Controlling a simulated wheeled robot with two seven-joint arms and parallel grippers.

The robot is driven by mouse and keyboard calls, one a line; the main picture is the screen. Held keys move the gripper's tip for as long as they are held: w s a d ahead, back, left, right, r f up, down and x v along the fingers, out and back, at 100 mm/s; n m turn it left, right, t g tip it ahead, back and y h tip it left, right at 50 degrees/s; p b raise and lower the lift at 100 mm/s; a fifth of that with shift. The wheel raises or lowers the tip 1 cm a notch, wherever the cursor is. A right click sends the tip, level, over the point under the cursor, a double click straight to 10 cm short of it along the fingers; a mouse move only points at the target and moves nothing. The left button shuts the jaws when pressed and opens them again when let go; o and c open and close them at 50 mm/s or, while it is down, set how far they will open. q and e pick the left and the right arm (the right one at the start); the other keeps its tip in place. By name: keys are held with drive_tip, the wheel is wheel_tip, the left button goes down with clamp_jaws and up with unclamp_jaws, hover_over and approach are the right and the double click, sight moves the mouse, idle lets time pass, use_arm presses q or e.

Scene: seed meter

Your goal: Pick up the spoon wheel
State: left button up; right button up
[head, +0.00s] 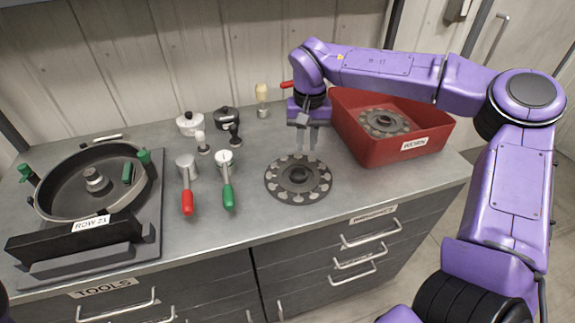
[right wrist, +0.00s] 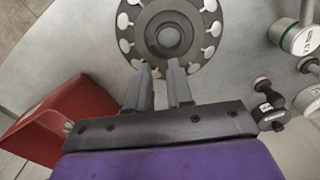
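A dark round spoon wheel (head: 298,179) with pale spoon-shaped pockets around its rim and a raised hub lies flat on the grey bench. My right gripper (head: 307,150) hangs just behind and above it, pointing down, with its fingers apart and nothing between them. In the right wrist view the two fingertips (right wrist: 161,65) point at the near side of the wheel's hub (right wrist: 169,36). A second similar wheel (head: 384,123) lies inside the red bin. My left gripper is not in view.
The labelled red bin (head: 352,140) stands right of the wheel. Red-handled (head: 187,188) and green-handled (head: 227,185) tools lie to its left. A round meter housing (head: 45,200) fills the bench's left end. Small canisters (head: 190,123) stand at the back. Bench in front of the wheel is clear.

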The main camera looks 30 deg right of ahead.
sight(306, 173)
drive_tip(key=f, duration=0.1)
drive_tip(key=s+f, duration=0.1)
drive_tip(key=f, duration=0.2)
drive_tip(key=shift+s, duration=0.25)
drive_tip(key=f, duration=0.2)
drive_tip(key=w+f+p, duration=0.1)
drive_tip(key=f, duration=0.2)
drive_tip(key=shift+f, duration=0.35)
clamp_jaws()
